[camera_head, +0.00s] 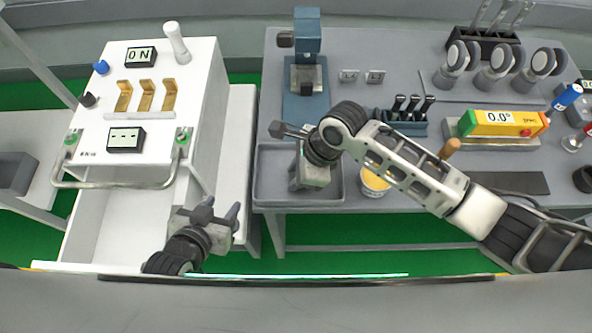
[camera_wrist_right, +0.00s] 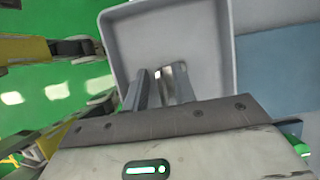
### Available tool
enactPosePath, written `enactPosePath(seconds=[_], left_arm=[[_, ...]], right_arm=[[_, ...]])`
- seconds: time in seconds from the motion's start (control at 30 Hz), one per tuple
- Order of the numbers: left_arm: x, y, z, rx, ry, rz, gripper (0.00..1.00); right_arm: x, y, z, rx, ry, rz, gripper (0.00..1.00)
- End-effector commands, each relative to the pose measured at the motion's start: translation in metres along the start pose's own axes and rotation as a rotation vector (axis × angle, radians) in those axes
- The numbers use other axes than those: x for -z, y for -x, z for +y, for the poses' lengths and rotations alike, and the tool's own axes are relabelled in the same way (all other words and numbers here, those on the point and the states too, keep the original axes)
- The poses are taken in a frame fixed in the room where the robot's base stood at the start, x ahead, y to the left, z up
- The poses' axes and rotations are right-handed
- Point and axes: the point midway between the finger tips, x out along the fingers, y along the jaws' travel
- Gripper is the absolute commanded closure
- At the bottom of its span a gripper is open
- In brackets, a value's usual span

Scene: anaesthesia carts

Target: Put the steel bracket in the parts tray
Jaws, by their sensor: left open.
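The parts tray (camera_head: 268,186) is a shallow grey tray at the front left of the grey bench. In the right wrist view, its pale interior and rim (camera_wrist_right: 226,45) lie beyond the fingers. My right gripper (camera_head: 308,184) points down over the tray. In the wrist view, the right gripper (camera_wrist_right: 158,82) appears shut on a small grey metal piece, the steel bracket (camera_wrist_right: 158,73), mostly hidden between its fingers. I cannot tell whether the piece touches the tray. My left gripper (camera_head: 220,211) is open and empty, by the white cart's drawer.
A yellow-topped pot (camera_head: 375,184) stands just right of the tray. A blue press (camera_head: 306,80) stands behind it. The white cart (camera_head: 205,110) at left carries brass strips and displays. A rack of black-handled tools (camera_head: 400,118) and a yellow level (camera_head: 500,123) lie farther right.

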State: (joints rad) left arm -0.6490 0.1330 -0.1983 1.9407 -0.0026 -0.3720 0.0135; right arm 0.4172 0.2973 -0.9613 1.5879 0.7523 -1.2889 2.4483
Motion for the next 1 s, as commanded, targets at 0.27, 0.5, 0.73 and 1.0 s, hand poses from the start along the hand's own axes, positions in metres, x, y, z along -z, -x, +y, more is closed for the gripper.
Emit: enactPosePath(seconds=[0.27,0.5,0.73,1.0], left_arm=[[-0.001,-0.001,-0.001,0.002,0.0,-0.001,0.57],[-0.002,-0.001,-0.001,0.002,0.0,-0.003,0.57],[-0.002,-0.001,-0.001,0.001,0.0,-0.003,0.57],[-0.001,-0.001,0.0,0.001,0.0,-0.003,0.57]], right_arm=[[-0.001,0.009,-0.001,0.002,-0.001,-0.002,0.73],[-0.001,0.056,-0.001,0.004,0.002,-0.002,0.73],[0.0,0.101,0.0,0.002,0.001,-0.001,0.73],[-0.001,0.121,0.0,-0.001,0.0,0.0,0.73]])
